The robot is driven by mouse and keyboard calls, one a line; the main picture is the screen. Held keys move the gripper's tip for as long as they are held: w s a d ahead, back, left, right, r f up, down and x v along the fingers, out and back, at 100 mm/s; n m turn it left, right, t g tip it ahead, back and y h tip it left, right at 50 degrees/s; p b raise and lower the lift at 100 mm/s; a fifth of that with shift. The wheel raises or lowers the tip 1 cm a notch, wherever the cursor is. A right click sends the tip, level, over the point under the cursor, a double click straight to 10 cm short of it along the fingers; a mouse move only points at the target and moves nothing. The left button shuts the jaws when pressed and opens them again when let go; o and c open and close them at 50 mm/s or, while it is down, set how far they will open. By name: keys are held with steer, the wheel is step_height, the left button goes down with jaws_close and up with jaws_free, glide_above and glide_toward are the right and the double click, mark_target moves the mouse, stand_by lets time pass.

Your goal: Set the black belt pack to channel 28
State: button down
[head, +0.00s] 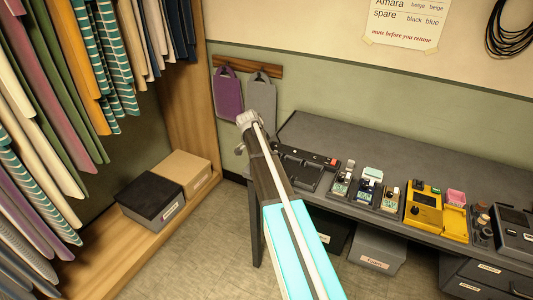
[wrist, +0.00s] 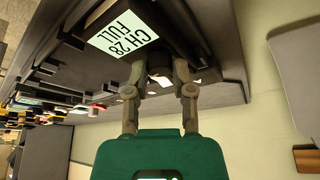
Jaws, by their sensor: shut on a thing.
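In the wrist view, the black belt pack (wrist: 165,22) is close in front of my gripper (wrist: 160,78). Its pale screen (wrist: 124,34) is tilted in the picture and reads "CH 28 FULL". My gripper's two fingers are closed on a small dark round knob (wrist: 158,68) at the pack's near side. The fingers hide part of the knob. In the head view, my arm runs up past the left end of the bench; my fingertips are hard to make out there, and I cannot clearly pick out the pack.
The grey bench (head: 365,138) holds a black tray (head: 310,172), several small devices and a yellow unit (head: 425,205). A purple bag (head: 228,97) and a grey bag (head: 261,97) hang behind. Boxes sit at left under hanging clothes. The bench's back strip is clear.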

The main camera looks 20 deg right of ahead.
steer(key=shift+m, duration=0.3)
steer(key=shift+c, duration=2.3)
jaws_free()
steer(key=shift+r, duration=0.1)
